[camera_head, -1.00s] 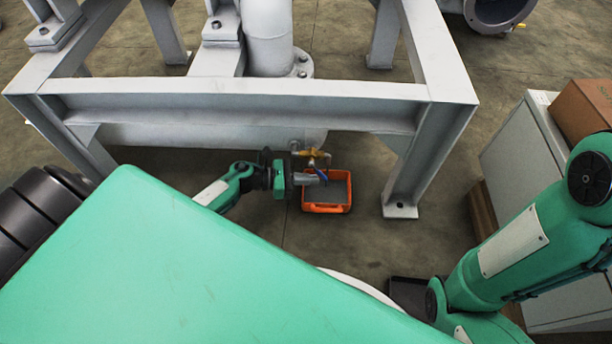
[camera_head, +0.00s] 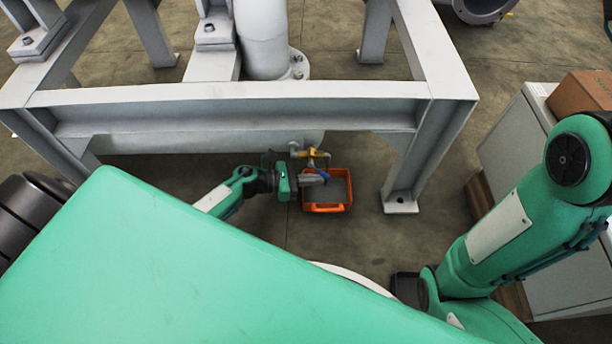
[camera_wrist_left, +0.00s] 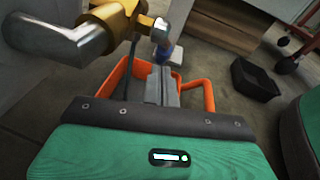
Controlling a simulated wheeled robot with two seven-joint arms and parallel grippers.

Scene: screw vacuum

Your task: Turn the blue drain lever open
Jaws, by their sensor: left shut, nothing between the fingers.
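The blue drain lever (camera_head: 322,173) shows as a small blue piece below the brass valve (camera_head: 313,153) under the grey frame. In the left wrist view the blue lever (camera_wrist_left: 161,36) hangs beside the brass valve (camera_wrist_left: 108,26), just beyond my fingertips. My left gripper (camera_head: 322,178) is shut and empty, with its fingers close to the lever; in the left wrist view its fingers (camera_wrist_left: 161,78) point at it. I cannot tell whether they touch. An orange bin (camera_head: 326,208) sits on the floor below the valve. My right gripper is not visible.
The grey steel frame (camera_head: 240,98) stands over the valve, with a leg (camera_head: 400,200) right of the bin. A grey cabinet (camera_head: 520,150) with a cardboard box (camera_head: 585,95) stands at the right. Floor between the leg and cabinet is clear. A black tray (camera_wrist_left: 255,80) shows in the wrist view.

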